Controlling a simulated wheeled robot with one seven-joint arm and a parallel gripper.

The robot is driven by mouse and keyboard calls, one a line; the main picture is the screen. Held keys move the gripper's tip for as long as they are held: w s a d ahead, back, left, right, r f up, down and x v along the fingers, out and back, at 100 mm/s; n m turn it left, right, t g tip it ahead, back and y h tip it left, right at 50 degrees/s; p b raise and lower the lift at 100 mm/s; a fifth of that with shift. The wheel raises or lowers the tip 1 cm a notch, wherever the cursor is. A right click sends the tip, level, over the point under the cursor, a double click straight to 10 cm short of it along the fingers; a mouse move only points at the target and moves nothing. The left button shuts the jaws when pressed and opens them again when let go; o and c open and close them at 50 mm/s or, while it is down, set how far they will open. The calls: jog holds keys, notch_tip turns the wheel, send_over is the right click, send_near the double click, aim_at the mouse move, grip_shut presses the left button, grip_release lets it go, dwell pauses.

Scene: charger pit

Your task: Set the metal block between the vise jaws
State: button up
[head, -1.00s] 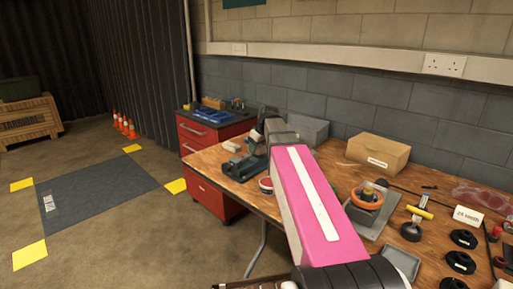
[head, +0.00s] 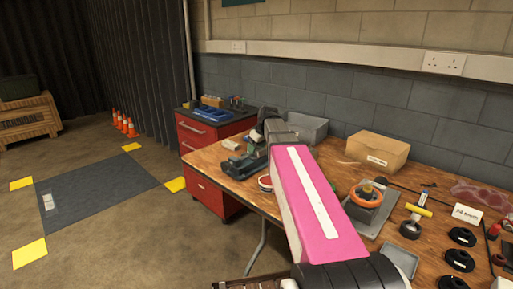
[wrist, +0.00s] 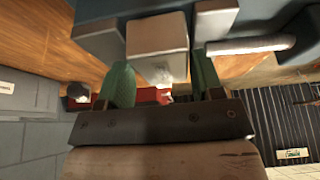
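The metal block (wrist: 157,38) is a pale grey block in the wrist view, between the green fingers of my gripper (wrist: 160,82). Both fingers appear to press against its sides. The blue-grey vise (wrist: 85,22) fills the top of that view behind the block, with a pale jaw (wrist: 214,20) right of the block. In the head view the vise (head: 236,168) stands at the bench's left end and my gripper (head: 258,136) is right beside or over it. The block is not distinct there, and I cannot tell its height relative to the jaws.
The wooden bench (head: 325,170) also holds a grey bin (head: 308,127), a cardboard box (head: 378,150), an orange ring on a plate (head: 367,193) and several black discs. A red drawer cabinet (head: 195,150) stands beyond the bench's left end.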

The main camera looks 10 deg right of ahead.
jog(key=shift+s+a+f, duration=0.1)
jog(key=shift+s+a, duration=0.2)
jog(key=shift+s+r, duration=0.1)
jog(key=shift+r, duration=0.2)
jog(key=v, duration=1)
jog(key=shift+w+d, duration=0.25)
jog(key=shift+d, duration=0.1)
